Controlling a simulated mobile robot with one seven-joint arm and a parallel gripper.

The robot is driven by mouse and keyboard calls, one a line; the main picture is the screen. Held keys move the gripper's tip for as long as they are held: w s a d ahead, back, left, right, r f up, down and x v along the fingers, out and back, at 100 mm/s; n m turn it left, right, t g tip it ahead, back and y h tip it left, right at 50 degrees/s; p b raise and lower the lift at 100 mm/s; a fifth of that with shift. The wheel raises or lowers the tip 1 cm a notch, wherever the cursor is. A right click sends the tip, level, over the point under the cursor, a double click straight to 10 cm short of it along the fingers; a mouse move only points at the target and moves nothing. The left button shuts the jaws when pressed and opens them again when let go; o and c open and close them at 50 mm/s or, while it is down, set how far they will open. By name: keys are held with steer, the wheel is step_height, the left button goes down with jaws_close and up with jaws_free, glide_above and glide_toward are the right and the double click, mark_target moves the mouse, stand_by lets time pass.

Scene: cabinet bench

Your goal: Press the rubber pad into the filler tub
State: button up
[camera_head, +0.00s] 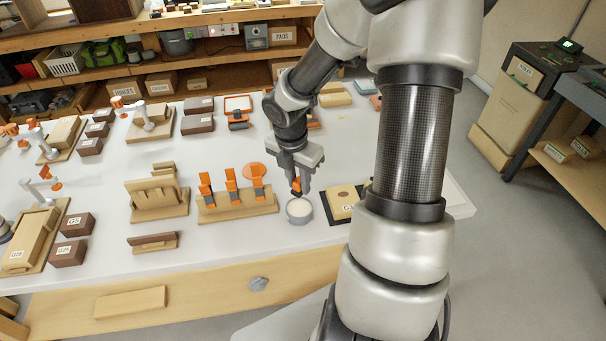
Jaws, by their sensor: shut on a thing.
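The filler tub (299,209) is a small round grey tub with a pale filling, near the front edge of the white bench. My gripper (297,182) points down just above the tub, shut on a small orange and dark piece (296,186). This piece looks like the rubber pad, but it is mostly hidden between the fingers. Its lower end is close over the tub's far rim; I cannot tell whether it touches the filler.
A wooden rack (237,212) with several upright orange tools stands left of the tub. A wooden block on a dark mat (342,203) lies close to the right. My arm hides part of the bench's right side. Bare bench shows left of the tub, in front of the rack.

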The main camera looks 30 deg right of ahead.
steer(key=b, duration=0.6)
glide_above(300, 207)
steer(key=shift+s+a+f, duration=0.1)
steer(key=shift+f, duration=1.4)
steer(key=shift+a+f, duration=0.1)
steer(key=shift+f, duration=1.35)
steer(key=shift+f+b, duration=0.35)
steer(key=shift+f, duration=0.2)
steer(key=shift+s+f, duration=0.1)
steer(key=shift+p, duration=0.35)
step_height(300, 207, up, 7)
steer(key=p, duration=0.7)
steer(key=shift+p, duration=0.4)
